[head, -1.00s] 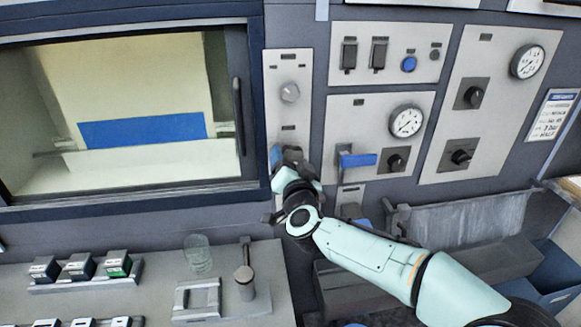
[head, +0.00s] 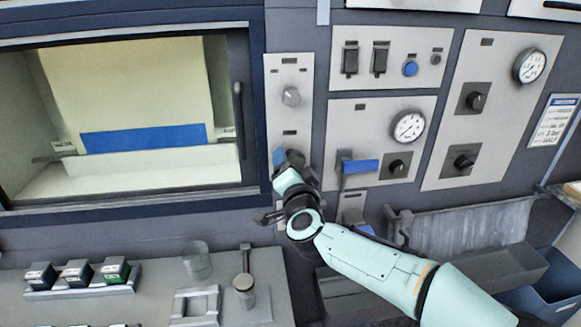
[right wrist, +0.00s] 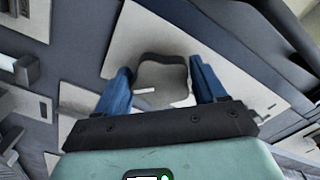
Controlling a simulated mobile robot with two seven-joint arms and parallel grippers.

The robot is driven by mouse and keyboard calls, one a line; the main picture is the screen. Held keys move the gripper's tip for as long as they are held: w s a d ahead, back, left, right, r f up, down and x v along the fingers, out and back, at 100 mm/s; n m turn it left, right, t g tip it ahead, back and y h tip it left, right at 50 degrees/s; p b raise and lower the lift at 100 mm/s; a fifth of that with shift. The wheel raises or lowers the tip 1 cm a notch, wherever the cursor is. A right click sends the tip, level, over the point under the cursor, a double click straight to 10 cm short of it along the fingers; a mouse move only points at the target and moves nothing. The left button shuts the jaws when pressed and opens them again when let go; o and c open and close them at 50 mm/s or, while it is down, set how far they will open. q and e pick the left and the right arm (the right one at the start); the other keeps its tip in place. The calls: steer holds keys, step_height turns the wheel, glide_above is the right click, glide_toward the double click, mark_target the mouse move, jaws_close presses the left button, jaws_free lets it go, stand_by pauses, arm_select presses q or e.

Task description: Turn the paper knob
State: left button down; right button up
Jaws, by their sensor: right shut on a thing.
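My right gripper (head: 283,161) is at the lower part of the narrow light panel (head: 290,75), beside the oven window. In the right wrist view its two blue fingers (right wrist: 162,84) sit on either side of a grey knob (right wrist: 164,72) with a short white mark. The gripper is shut on this knob. In the head view the gripper and wrist hide the knob. I take it as the paper knob, though its label is not readable. Another grey round knob (head: 291,97) sits higher on the same panel. My left gripper is not in view.
A blue-handled lever (head: 360,166) and a black knob (head: 398,166) are close to the right. The oven window's dark handle (head: 239,108) is to the left. Below stand a glass (head: 197,260) and several small boxes (head: 78,272) on a ledge.

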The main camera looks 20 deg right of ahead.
steer(key=o, duration=1)
steer(key=shift+c, duration=0.2)
steer(key=b+v, duration=0.1)
steer(key=v, duration=1.2)
steer(key=shift+s, duration=0.2)
